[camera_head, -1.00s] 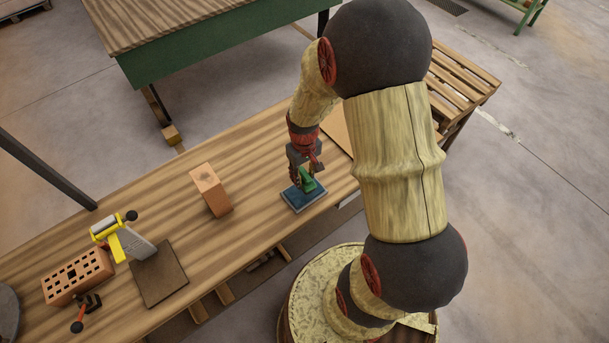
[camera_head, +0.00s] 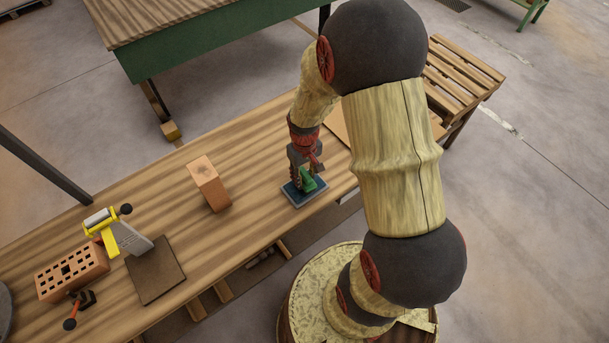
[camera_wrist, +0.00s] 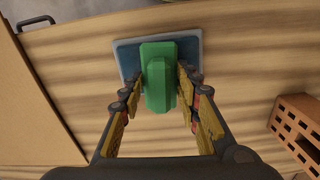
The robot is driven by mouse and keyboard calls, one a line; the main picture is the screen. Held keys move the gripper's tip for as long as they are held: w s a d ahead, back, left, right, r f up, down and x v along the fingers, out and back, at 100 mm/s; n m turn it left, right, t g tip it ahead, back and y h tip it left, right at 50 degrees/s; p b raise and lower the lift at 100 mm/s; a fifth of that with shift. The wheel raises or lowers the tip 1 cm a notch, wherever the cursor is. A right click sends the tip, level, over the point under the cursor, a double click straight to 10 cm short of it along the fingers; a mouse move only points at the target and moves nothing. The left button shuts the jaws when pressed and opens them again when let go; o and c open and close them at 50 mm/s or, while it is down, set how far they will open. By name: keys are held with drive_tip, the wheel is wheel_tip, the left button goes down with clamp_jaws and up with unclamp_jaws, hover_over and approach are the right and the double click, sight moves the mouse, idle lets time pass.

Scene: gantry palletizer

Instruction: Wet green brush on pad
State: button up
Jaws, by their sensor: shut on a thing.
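The green brush (camera_head: 307,181) is at the blue pad (camera_head: 291,194) on the wooden table. My gripper (camera_head: 301,174) is shut on the brush from above. In the wrist view the green brush (camera_wrist: 159,75) sits between the two fingers of my gripper (camera_wrist: 158,86), over the blue pad (camera_wrist: 129,57) with its pale rim. The brush's underside is hidden, so I cannot tell for sure whether it presses on the pad, but it looks very close or touching.
An orange brick (camera_head: 209,185) stands left of the pad on the table (camera_head: 255,150). Further left are a brown board (camera_head: 155,270), a yellow-handled tool (camera_head: 104,222), a perforated brick (camera_head: 71,273) and a red-knobbed item (camera_head: 76,309). The table between pad and orange brick is clear.

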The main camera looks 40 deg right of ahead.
sight(305, 173)
drive_tip(key=shift+f, duration=0.6)
idle(1.6)
drive_tip(key=shift+r, duration=0.1)
drive_tip(key=shift+r+p, duration=2.6)
drive_tip(key=shift+r, duration=0.9)
